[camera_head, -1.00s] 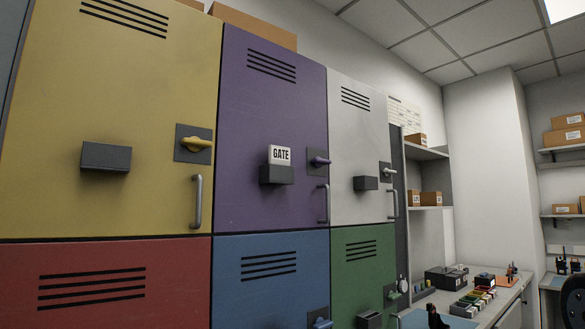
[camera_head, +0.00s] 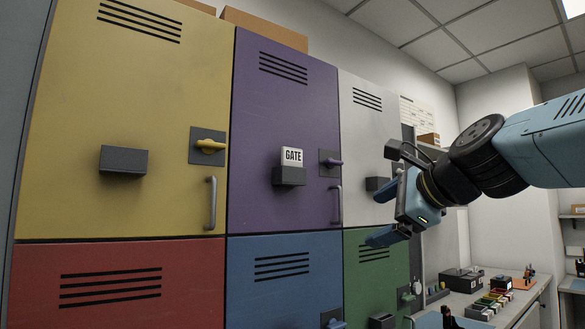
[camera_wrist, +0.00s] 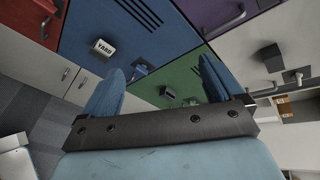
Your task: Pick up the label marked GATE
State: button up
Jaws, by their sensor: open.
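The label marked GATE (camera_head: 292,156) is a small white plate with black letters. It stands upright in a dark grey holder (camera_head: 289,177) on the purple locker door (camera_head: 280,105). My gripper (camera_head: 383,214) is open and empty, to the right of the label and lower, in front of the white and green doors. In the wrist view my gripper (camera_wrist: 158,75) shows two blue fingers spread apart with nothing between them. The GATE label is not visible in the wrist view; only part of the purple door (camera_wrist: 195,12) shows there.
The purple door has a lever latch (camera_head: 331,162) and a bar handle (camera_head: 337,205) right of the label. A YARD label (camera_wrist: 103,50) sits on the blue door in the wrist view. The yellow door's empty holder (camera_head: 123,160) projects at left. A cluttered bench (camera_head: 470,308) stands at lower right.

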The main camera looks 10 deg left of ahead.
jog(key=w+a+r+m+t+y, duration=0.1)
jog(key=a+r+m+y, duration=0.1)
jog(key=a+r+m, duration=0.4)
jog(key=w+a+r+m+t+y, duration=0.1)
jog(key=a+r+m+y, duration=0.2)
jog(key=r, duration=0.6)
send_near(294, 152)
jog(key=s+a+x, duration=0.1)
jog(key=x, duration=0.3)
jog(key=shift+w+a+r+m+g, duration=0.15)
jog(key=shift+w+a, duration=0.15)
jog(key=shift+w, duration=0.25)
jog(key=shift+w+a+f+m+g, duration=0.1)
jog(key=shift+w+a+m, duration=0.15)
jog(key=shift+w, duration=0.35)
jog(key=shift+w+a+r+m+g, duration=0.1)
jog(key=shift+w+a, duration=0.25)
jog(key=shift+w, duration=0.2)
jog(key=shift+w+a+h, duration=0.3)
jog(key=shift+w+a, duration=0.1)
jog(key=shift+a, duration=0.15)
jog(key=c, duration=1.1)
jog(key=shift+c, duration=0.2)
